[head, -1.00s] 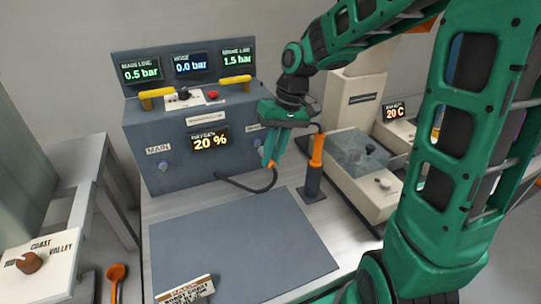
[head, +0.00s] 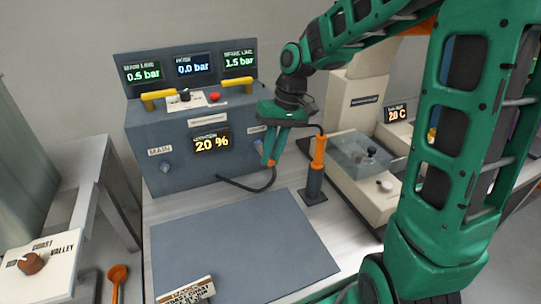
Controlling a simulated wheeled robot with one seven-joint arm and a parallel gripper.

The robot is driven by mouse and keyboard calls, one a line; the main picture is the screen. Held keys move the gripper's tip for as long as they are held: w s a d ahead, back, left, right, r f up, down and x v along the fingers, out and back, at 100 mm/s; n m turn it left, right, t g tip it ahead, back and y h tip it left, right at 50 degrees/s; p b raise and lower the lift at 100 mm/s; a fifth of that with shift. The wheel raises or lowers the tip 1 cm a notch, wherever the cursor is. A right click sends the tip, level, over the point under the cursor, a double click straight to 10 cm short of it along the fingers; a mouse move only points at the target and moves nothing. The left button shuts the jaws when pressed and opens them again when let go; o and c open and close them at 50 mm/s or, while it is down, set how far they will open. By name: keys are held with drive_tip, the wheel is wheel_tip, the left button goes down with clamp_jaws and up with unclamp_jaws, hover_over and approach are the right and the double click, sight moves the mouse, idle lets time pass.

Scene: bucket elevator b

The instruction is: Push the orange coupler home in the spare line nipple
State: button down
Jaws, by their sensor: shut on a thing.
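My gripper (head: 271,158) is at the right part of the grey machine's front, its green fingers pointing down. It is shut on the orange coupler (head: 271,163), of which only a small orange part shows at the fingertips. A black hose (head: 245,188) curves from the machine's lower front up to the coupler. The spare line nipple is largely hidden behind my fingers, below a partly covered label (head: 257,129). I cannot tell whether the coupler touches it. The main nipple (head: 165,167) is at the left, beside the MAIN label.
The grey machine (head: 180,190) reads main line 0.5, hose 0.0 and spare line 1.5 bar; its lower display (head: 211,141) reads 20 %. An orange-topped tool (head: 318,152) stands in a dark post right of my gripper.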

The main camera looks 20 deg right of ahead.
drive_tip(key=shift+w, duration=0.75)
drive_tip(key=c, duration=1.6)
unclamp_jaws()
drive_tip(key=shift+c, duration=0.2)
drive_tip(key=v, duration=1)
drive_tip(key=shift+r, duration=0.3)
